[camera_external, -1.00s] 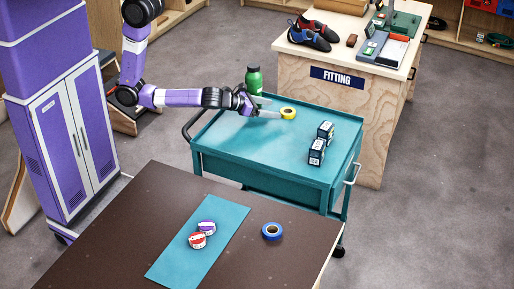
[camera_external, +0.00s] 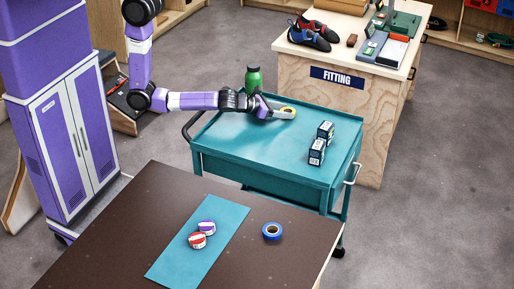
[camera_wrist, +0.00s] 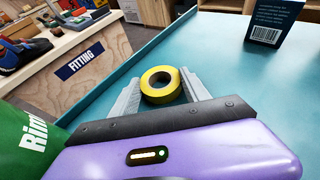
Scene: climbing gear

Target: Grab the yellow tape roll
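The yellow tape roll (camera_external: 287,111) lies flat on the teal cart top (camera_external: 240,140). In the wrist view the yellow tape roll (camera_wrist: 161,86) sits between the two grey fingers of my gripper (camera_wrist: 160,92). The fingers are apart, one on each side of the roll, with a visible gap at least on the left. In the external view my gripper (camera_external: 283,112) reaches in from the left at the roll, and one finger partly hides it.
A green bottle (camera_external: 253,78) stands on the cart beside my gripper; it fills the wrist view's left edge (camera_wrist: 25,135). Small dark boxes (camera_external: 319,145) stand at the cart's right. The fitting bench (camera_external: 338,95) is behind. The cart's middle is clear.

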